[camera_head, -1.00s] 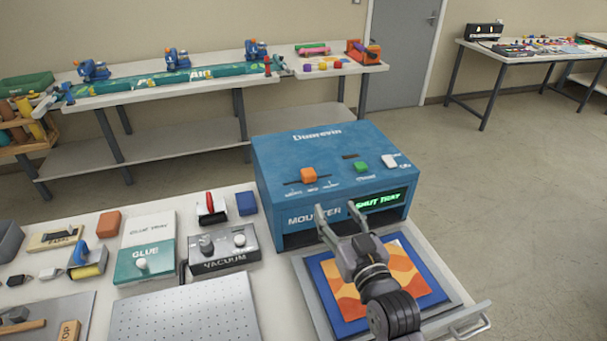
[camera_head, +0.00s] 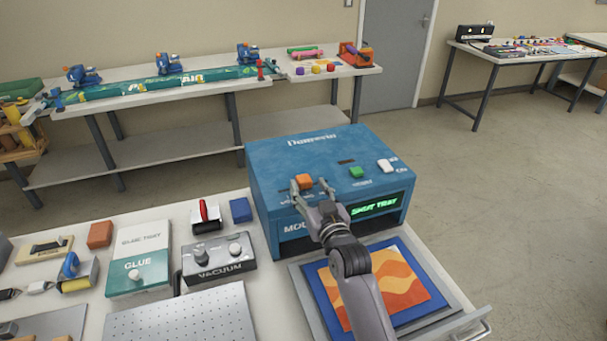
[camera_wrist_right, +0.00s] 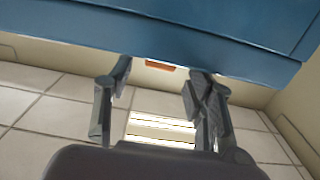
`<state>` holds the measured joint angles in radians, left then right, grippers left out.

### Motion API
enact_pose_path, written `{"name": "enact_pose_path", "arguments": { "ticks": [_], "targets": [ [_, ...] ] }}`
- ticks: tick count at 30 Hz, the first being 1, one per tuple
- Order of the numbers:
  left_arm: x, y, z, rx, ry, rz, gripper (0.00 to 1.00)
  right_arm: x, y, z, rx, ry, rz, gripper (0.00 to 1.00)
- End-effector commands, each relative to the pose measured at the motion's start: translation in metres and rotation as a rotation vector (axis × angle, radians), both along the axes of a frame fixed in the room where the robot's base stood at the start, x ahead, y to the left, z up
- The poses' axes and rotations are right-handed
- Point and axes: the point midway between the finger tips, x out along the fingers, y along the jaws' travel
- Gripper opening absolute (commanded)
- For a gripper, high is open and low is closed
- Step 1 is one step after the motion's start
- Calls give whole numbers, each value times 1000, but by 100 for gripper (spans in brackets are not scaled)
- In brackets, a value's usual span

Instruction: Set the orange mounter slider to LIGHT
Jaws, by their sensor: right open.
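The blue mounter (camera_head: 270,170) stands on the right part of the table, its green display reading "SHUT TRAY". The orange slider (camera_head: 304,180) sits in a slot on its top, towards the front left. My right gripper (camera_head: 312,190) is open at the front top edge of the mounter, its fingers pointing at the slider, one near each side; I cannot tell whether they touch it. The fingers partly hide the slot and its labels. In the right wrist view the orange slider (camera_wrist_right: 160,66) shows small between the open fingers. My left gripper is not in view.
A green button (camera_head: 356,172) and a white switch (camera_head: 385,165) are on the mounter, right of the slider. The open tray (camera_head: 437,318) with an orange print (camera_head: 385,280) lies below my arm. The vacuum box (camera_head: 219,262) and glue tray (camera_head: 139,250) stand at left.

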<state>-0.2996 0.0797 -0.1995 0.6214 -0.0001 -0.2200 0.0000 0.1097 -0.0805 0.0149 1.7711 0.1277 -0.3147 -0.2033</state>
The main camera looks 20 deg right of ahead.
Motion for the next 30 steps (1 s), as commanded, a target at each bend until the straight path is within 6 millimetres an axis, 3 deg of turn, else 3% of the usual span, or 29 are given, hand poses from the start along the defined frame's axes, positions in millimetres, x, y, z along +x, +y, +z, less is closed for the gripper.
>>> {"name": "enact_pose_path", "arguments": {
  "ticks": [3, 9, 21, 30],
  "targets": [
    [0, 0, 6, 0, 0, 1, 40, 22, 1, 2, 1, 0, 0, 50],
    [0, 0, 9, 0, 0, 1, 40, 42, 1, 1, 1, 0, 0, 50],
    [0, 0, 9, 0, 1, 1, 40, 47, 1, -1, 0, 0, -1, 49],
    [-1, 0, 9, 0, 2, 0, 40, 47, 1, -1, 0, 0, -1, 29]
  ]
}}
